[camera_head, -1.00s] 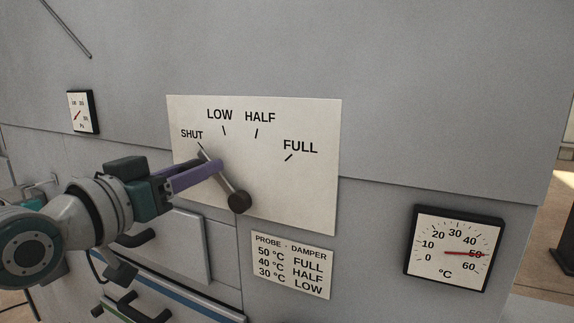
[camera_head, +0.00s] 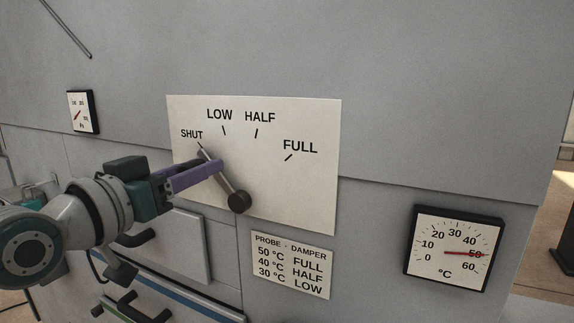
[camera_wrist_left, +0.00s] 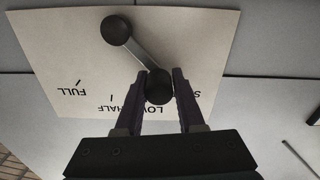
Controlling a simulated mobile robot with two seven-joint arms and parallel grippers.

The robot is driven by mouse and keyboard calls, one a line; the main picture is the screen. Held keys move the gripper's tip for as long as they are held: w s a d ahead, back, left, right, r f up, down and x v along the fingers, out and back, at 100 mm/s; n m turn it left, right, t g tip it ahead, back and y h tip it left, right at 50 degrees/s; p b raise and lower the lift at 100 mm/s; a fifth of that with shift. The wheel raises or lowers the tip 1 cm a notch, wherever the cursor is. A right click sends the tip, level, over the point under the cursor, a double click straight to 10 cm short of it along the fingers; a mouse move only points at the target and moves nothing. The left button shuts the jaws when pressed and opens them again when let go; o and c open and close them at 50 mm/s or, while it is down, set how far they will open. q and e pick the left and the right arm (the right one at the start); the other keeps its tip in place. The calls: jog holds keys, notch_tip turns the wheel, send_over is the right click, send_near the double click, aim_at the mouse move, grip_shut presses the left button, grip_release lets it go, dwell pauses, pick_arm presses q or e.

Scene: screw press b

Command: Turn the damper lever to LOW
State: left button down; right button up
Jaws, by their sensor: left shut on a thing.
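The damper lever (camera_head: 228,181) is a grey bar on a white dial plate (camera_head: 300,200) marked SHUT, LOW, HALF and FULL. It runs from a dark round hub (camera_head: 239,202) up and left, pointing at the SHUT mark. My left gripper (camera_head: 217,167) reaches in from the left with its purple fingers at the lever's outer part. In the left wrist view, the lever's dark round knob (camera_wrist_left: 159,87) sits between the two fingers, which are shut on it. The hub also shows there (camera_wrist_left: 115,30), beyond the fingertips. The fingers hide the knob in the head view. My right gripper is not in view.
A small plate (camera_head: 291,266) below the dial pairs probe temperatures with damper settings. A temperature gauge (camera_head: 455,253) at right reads about 50 °C. A small gauge (camera_head: 83,112) hangs at left. Dark handles (camera_head: 137,238) stick out below my left arm.

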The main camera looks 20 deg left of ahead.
aim_at(230, 153)
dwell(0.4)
pick_arm(q)
jog(key=shift+d+r+m+p, duration=0.3)
jog(key=shift+r+m+p, duration=0.05)
jog(key=shift+m+p, duration=0.45)
jog(key=shift+d+r+m+p, duration=0.2)
jog(key=shift+d+m+p, duration=0.2)
jog(key=shift+m+p, duration=0.2)
jog(key=shift+s+d+r+m+p, duration=0.15)
jog(key=shift+d+m+p, duration=0.25)
jog(key=shift+m, duration=0.4)
jog(key=shift+d+r+m+p, duration=0.1)
jog(key=shift+d+m+p, duration=0.3)
jog(key=shift+m, duration=0.4)
jog(key=c, duration=0.6)
grip_release()
jog(key=shift+o, duration=0.2)
